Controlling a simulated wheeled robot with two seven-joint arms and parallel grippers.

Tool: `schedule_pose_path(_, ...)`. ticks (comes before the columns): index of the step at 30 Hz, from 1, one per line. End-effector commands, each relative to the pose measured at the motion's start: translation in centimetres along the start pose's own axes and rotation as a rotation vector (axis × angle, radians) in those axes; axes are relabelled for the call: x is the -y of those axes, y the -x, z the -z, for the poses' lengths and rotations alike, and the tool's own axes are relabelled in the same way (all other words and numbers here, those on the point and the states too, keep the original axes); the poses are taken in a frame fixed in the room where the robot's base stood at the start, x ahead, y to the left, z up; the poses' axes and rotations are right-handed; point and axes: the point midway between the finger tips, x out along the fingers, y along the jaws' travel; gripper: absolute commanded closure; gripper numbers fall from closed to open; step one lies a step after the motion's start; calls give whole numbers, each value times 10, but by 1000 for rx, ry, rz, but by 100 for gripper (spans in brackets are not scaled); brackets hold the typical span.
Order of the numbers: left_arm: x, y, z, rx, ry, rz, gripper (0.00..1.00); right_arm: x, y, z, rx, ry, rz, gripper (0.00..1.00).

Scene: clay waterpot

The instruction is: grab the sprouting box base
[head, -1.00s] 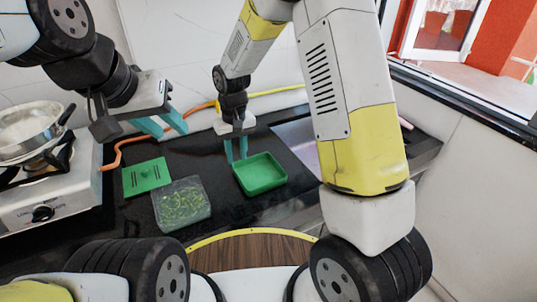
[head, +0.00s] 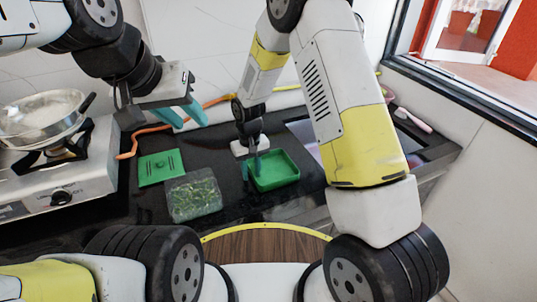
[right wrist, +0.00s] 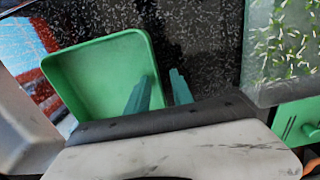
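The sprouting box base is a green open tray (head: 287,170) on the dark counter in the head view. It also shows in the right wrist view (right wrist: 97,72), empty apart from a finger. My right gripper (head: 251,170) is open at the tray's left wall. In the right wrist view my right gripper (right wrist: 160,92) has one teal finger inside the tray and one outside, with the wall between them and a gap visible. Contact with the wall cannot be told. My left gripper (head: 193,117) is open and empty above the counter, behind the green lid.
A clear box of green sprouts (head: 194,196) and a flat green lid (head: 160,167) lie left of the tray. A gas stove (head: 60,180) with a pan (head: 40,117) stands at far left. An orange hose (head: 140,134) runs behind. A sink lies right of the tray.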

Motion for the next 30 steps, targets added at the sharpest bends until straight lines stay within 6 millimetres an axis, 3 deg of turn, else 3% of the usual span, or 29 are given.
schedule_pose_path(2, 0, 0, 0, 0, 0, 0, 64, 0, 0, 0, 0, 0, 0, 76)
schedule_pose_path(6, 0, 0, 0, 0, 0, 0, 64, 0, 0, 0, 0, 0, 0, 100)
schedule_pose_path(30, 0, 0, 0, 0, 0, 0, 64, 0, 1, 0, 0, 0, 0, 100)
